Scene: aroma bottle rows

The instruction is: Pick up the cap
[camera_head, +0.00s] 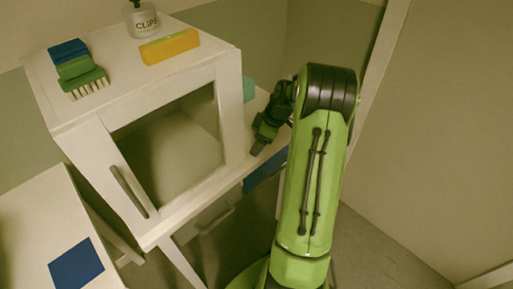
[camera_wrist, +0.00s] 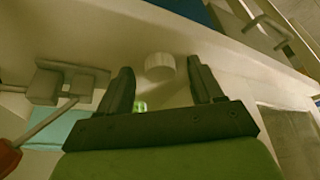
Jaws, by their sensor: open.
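A small white cap (camera_wrist: 160,67) with a ribbed side shows in the wrist view, on a pale surface. It lies in line with the gap between my gripper's two dark fingers (camera_wrist: 160,72). The fingers are apart and I see nothing held between them. I cannot tell how far the cap is beyond the fingertips. In the head view my gripper (camera_head: 262,137) is low beside the right side of the white cabinet. The cap cannot be made out in the head view.
The white cabinet (camera_head: 233,110) bears a yellow box (camera_head: 170,46), a brush (camera_head: 80,72) and a labelled bottle (camera_head: 143,23). A teal object (camera_head: 249,89) is behind my gripper. In the wrist view, a grey clamp-like fixture (camera_wrist: 62,84) and a red item (camera_wrist: 8,158) are left.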

